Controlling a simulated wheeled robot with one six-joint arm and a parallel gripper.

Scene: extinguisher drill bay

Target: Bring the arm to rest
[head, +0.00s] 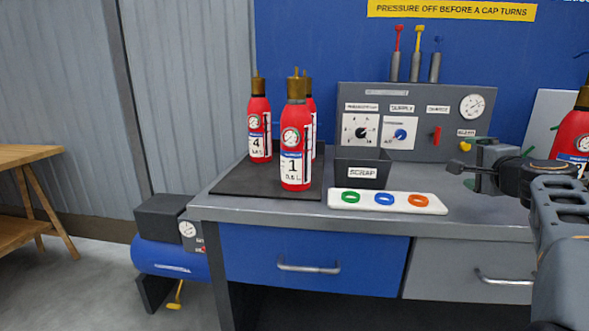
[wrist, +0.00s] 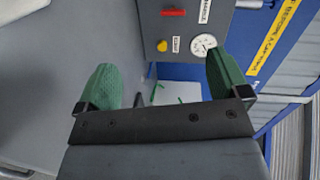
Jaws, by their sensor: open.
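My gripper (wrist: 161,66) shows in the wrist view with its two green fingers spread wide apart and nothing between them. In the head view my arm reaches in from the right edge, over the right part of the grey workbench (head: 240,208). Parts of the arm and gripper overlap there, so the finger gap is hard to see. Beyond the fingers in the wrist view are the grey control panel (wrist: 160,20) and its white gauge (wrist: 203,45).
Red extinguishers labelled 1 (head: 295,150) and 4 (head: 259,130), with another behind, stand on a black mat (head: 235,182). A scrap bin (head: 362,173) and a white tray with coloured rings (head: 330,199) are mid-bench. Another red extinguisher (head: 568,135) is at the right edge.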

